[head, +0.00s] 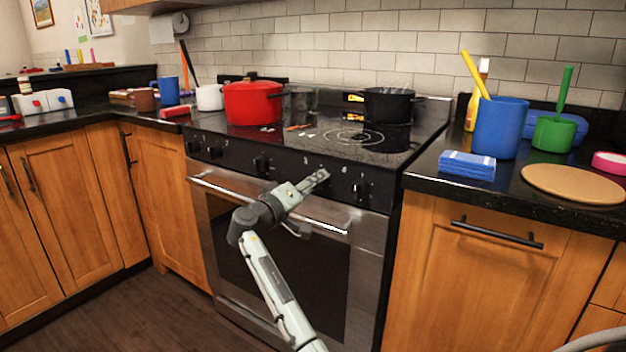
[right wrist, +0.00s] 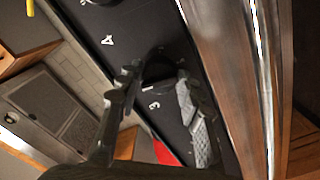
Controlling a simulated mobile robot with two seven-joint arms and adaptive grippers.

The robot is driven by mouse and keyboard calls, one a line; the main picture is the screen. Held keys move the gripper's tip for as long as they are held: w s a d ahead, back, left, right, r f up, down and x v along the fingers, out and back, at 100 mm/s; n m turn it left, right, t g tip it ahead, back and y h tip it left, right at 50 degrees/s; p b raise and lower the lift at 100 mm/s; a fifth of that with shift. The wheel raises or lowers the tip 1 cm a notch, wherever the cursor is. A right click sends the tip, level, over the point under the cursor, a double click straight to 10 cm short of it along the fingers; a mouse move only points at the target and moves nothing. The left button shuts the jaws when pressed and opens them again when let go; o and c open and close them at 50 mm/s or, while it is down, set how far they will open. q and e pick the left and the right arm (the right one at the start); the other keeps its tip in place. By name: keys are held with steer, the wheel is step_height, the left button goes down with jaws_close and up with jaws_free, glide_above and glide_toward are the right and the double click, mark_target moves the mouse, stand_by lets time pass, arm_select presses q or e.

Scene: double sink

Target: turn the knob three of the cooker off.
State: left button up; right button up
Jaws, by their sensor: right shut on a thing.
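The black cooker (head: 345,158) has a dark front panel with a row of black knobs. My right gripper (head: 318,178) is at that panel, between a knob on its left (head: 262,162) and the rightmost knob (head: 360,190). In the right wrist view the fingers of my right gripper (right wrist: 157,80) lie either side of a dark knob (right wrist: 158,68) near the printed 3. It is shut on this knob, which is mostly hidden in the head view. The knob's exact angle is hard to tell. My left gripper is not in view.
A red pot (head: 252,103) and a black pot (head: 388,105) stand on the cooktop. The oven handle (head: 265,203) runs just below the panel, close to my right gripper. The right counter holds a blue container (head: 500,128), blue sponges (head: 467,165) and a round board (head: 573,184).

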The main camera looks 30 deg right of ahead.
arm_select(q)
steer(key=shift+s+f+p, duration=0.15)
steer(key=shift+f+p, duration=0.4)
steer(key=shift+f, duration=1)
arm_select(e)
steer(key=shift+n, duration=1.3)
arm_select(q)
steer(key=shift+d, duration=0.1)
arm_select(e)
steer(key=o, duration=1.2)
steer(key=shift+c, duration=0.2)
steer(key=v, duration=1.2)
steer(key=shift+f, duration=0.1)
